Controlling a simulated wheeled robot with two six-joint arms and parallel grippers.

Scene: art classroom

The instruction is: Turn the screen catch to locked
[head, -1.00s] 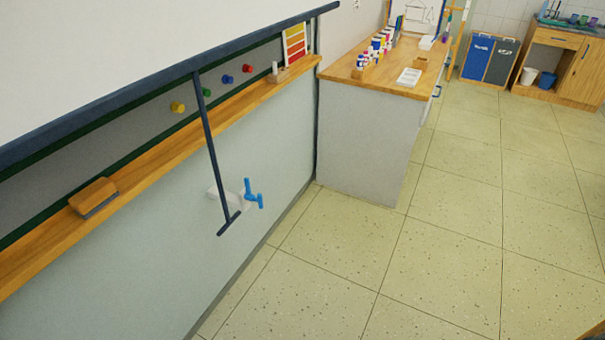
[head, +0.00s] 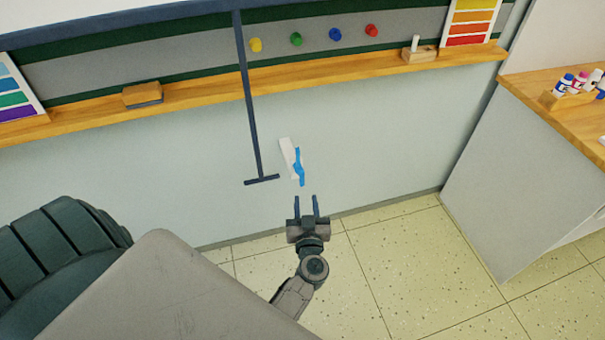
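The screen catch is on the pale wall panel below the wooden ledge, with a white plate (head: 286,152) and a blue handle (head: 299,168). The handle runs roughly up and down in the picture. A dark pull bar (head: 251,110) with a crosspiece at its foot hangs just left of the catch. My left gripper (head: 306,199) is just below the catch in the picture, with its two fingers apart and nothing between them. It does not appear to touch the handle. My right gripper is not in view.
A wooden ledge (head: 200,95) runs along the board with an eraser (head: 142,94) and a chalk holder (head: 420,53) on it. A cabinet (head: 530,160) with paint bottles stands at the right. The tiled floor (head: 400,270) between is clear.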

